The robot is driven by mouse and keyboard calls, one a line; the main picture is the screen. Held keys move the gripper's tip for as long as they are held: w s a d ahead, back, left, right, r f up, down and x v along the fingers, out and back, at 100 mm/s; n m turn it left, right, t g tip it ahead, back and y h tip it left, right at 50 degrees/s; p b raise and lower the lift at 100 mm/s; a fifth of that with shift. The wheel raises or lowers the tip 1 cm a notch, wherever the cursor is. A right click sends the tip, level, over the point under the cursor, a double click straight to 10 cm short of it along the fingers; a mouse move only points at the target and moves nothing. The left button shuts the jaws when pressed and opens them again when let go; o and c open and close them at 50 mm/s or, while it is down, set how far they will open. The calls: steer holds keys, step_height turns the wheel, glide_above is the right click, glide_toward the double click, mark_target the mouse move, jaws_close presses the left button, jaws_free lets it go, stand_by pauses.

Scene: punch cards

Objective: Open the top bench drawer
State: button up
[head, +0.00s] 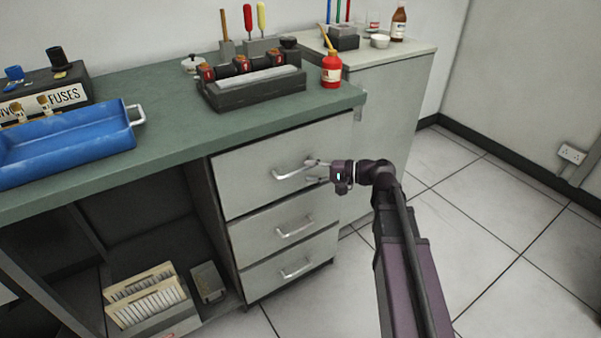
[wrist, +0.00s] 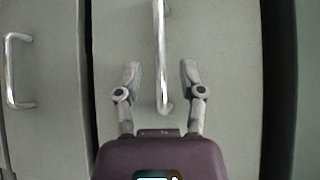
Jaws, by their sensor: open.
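The top bench drawer (head: 250,185) is a pale grey front under the green bench top, flush with the cabinet. Its silver bar handle (head: 290,173) shows in the head view and stands upright in the middle of the wrist view (wrist: 160,55). My gripper (head: 316,171) is at the right end of this handle. In the wrist view my gripper (wrist: 160,75) is open, with one finger on each side of the handle's near end. A gap shows between each finger and the bar. I cannot tell the exact depth of the fingertips relative to the bar.
Two lower drawers (head: 290,222) with like handles are below. A blue tray (head: 65,145), a fuse box and a dark rack (head: 250,90) stand on the bench top (head: 170,125). Open shelving with punch cards (head: 148,298) is at left. The tiled floor (head: 500,235) at right is clear.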

mark_target(303, 171)
steer(key=shift+x, duration=1.7)
jaws_close()
